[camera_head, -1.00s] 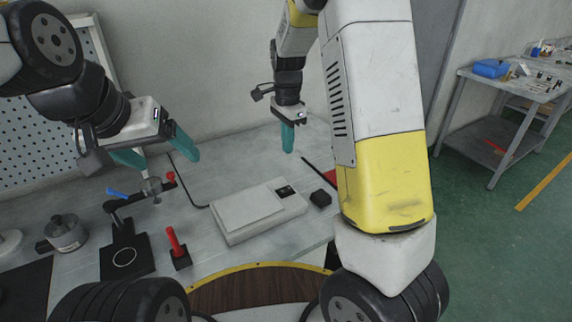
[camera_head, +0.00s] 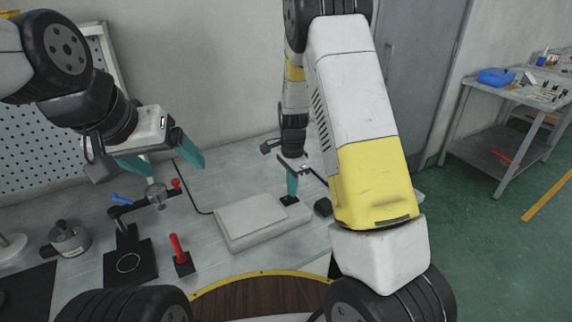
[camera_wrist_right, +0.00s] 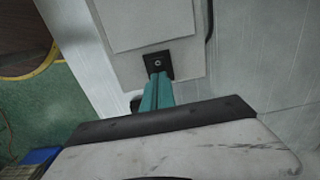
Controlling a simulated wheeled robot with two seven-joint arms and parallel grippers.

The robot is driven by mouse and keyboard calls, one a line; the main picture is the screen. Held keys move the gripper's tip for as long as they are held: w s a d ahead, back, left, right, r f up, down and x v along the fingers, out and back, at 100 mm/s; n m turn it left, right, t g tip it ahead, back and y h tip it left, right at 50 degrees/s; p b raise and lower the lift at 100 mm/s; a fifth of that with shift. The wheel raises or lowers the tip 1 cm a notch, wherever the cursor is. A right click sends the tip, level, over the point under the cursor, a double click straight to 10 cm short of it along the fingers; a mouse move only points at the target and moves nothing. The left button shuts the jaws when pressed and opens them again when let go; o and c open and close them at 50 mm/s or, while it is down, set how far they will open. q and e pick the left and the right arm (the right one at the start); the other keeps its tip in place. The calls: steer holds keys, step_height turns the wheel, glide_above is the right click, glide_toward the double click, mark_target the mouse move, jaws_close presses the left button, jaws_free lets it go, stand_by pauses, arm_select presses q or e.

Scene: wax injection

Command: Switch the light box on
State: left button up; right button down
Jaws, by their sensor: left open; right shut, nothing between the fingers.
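The light box (camera_head: 262,224) is a flat white box with a paler top panel on the grey table. A small black switch (camera_head: 289,201) sits at its far right corner, and it also shows in the right wrist view (camera_wrist_right: 157,64). My right gripper (camera_head: 291,194) is shut, with its teal fingers pointing down at the switch. In the right wrist view its fingertips (camera_wrist_right: 158,76) overlap the near edge of the switch; I cannot tell whether they touch it. My left gripper (camera_head: 172,162) is open and empty, above the back left of the table.
A small black block (camera_head: 323,207) lies right of the light box. Left of the box stand a red-handled tool (camera_head: 179,252), a black stand (camera_head: 128,262) and a metal pot (camera_head: 69,237). A black cable runs behind the box.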

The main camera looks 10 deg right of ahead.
steer(key=shift+f, duration=0.5)
